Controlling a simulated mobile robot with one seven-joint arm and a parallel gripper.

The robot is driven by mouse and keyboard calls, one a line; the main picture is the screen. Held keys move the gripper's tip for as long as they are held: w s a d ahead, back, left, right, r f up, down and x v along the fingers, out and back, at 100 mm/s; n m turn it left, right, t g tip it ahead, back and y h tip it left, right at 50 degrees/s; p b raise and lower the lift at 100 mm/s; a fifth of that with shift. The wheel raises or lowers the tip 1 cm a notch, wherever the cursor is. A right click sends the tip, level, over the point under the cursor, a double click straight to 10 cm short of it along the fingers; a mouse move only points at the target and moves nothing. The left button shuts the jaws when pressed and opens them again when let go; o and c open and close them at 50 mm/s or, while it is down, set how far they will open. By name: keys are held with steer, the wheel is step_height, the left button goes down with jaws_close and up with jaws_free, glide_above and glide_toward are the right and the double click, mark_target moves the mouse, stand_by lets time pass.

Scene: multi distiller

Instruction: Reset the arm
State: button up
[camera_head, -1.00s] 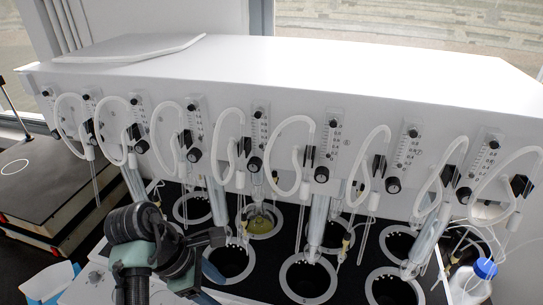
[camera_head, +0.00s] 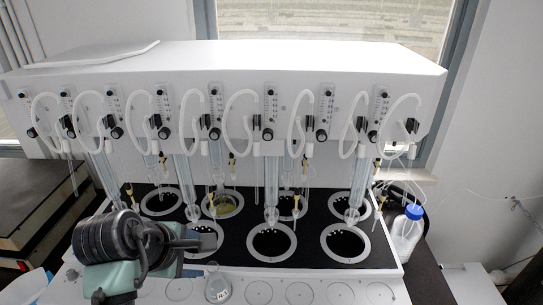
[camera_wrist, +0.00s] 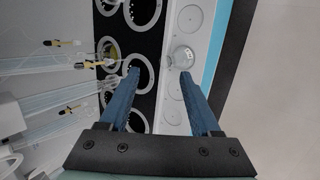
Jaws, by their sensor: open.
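My gripper (camera_wrist: 160,74) is open in the wrist view, its two blue fingers apart with nothing held between them. A clear round-bottomed flask (camera_wrist: 182,57) stands on the white ledge just beyond the right fingertip; I cannot tell whether they touch. In the head view the flask (camera_head: 217,287) bears a small label and stands upright at the front of the distiller. My arm (camera_head: 125,245) is bent at the lower left of the head view, left of the flask. It hides part of the distiller's front left.
The white distiller (camera_head: 240,62) spans the back, with hanging tubes and glass columns over a black deck (camera_head: 312,232) of ringed holes. One hole holds a yellowish vessel (camera_head: 224,205). A blue-capped bottle (camera_head: 405,232) stands at the right. The white ledge (camera_head: 320,277) has several empty round marks.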

steer(key=w+d+r+m+t+y, duration=0.1)
steer(key=w+d+r+m+t, duration=0.3)
steer(key=w+r, duration=0.3)
steer(key=s+d+r+m+t+b, duration=0.1)
steer(key=s+d+r+m+t, duration=0.2)
steer(key=r, duration=0.6)
steer(key=d+r+m+t+b, duration=0.1)
steer(key=d+r+m+t, duration=0.3)
steer(key=r, duration=0.6)
steer(key=s+d+r+m+t+y+b, duration=0.1)
steer(key=s+d+r+m+t, duration=0.2)
steer(key=s+r+m+t, duration=0.3)
steer(key=s+r+t, duration=0.4)
steer(key=s+r, duration=0.6)
steer(key=r, duration=0.1)
steer(key=shift+s+r, duration=0.15)
steer(key=shift+r, duration=0.1)
